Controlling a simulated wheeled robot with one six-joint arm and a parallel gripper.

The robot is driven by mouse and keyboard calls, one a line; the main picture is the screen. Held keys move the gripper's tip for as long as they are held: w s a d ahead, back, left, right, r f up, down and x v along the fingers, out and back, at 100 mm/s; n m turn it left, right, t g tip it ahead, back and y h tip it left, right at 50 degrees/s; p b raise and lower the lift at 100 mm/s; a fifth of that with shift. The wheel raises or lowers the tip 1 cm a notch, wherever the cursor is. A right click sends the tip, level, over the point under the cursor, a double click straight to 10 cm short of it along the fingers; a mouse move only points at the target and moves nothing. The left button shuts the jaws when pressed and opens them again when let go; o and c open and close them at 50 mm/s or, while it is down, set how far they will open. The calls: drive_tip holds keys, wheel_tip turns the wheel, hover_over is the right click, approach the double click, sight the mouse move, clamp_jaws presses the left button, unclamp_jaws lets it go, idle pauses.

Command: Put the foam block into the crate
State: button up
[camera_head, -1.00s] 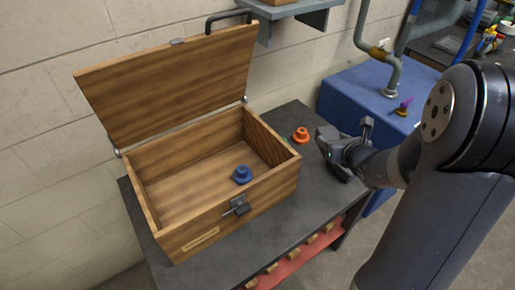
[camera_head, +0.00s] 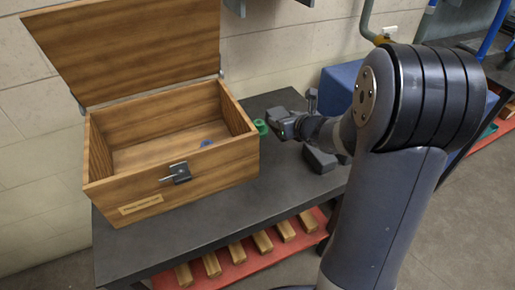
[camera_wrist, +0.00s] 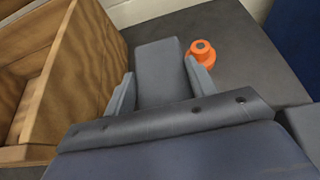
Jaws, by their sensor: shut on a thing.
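The grey foam block (camera_wrist: 158,70) is between the fingers of my gripper (camera_wrist: 160,92), which is shut on it. In the head view my gripper (camera_head: 290,122) is over the table just right of the crate, outside it; the held block is hard to tell from the fingers there. The crate (camera_head: 215,163) is a wooden box on the dark table, with its lid (camera_head: 130,50) standing open. Its wall (camera_wrist: 75,75) shows left of the block in the wrist view. A blue flanged piece (camera_head: 207,143) lies inside the crate, mostly hidden by the front wall.
An orange flanged piece (camera_wrist: 202,55) stands on the table beyond my right finger. A green piece (camera_head: 261,127) stands beside the crate's right side. A dark grey block (camera_head: 320,160) lies on the table below my arm. Table space (camera_head: 275,185) in front is clear.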

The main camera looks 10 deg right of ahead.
wheel_tip(320, 180, down, 9)
drive_tip(key=shift+f+b, duration=0.1)
drive_tip(key=shift+b, duration=1.15)
drive_tip(key=shift+f, duration=0.15)
drive_tip(key=o, duration=0.9)
drive_tip(key=shift+o, duration=0.2)
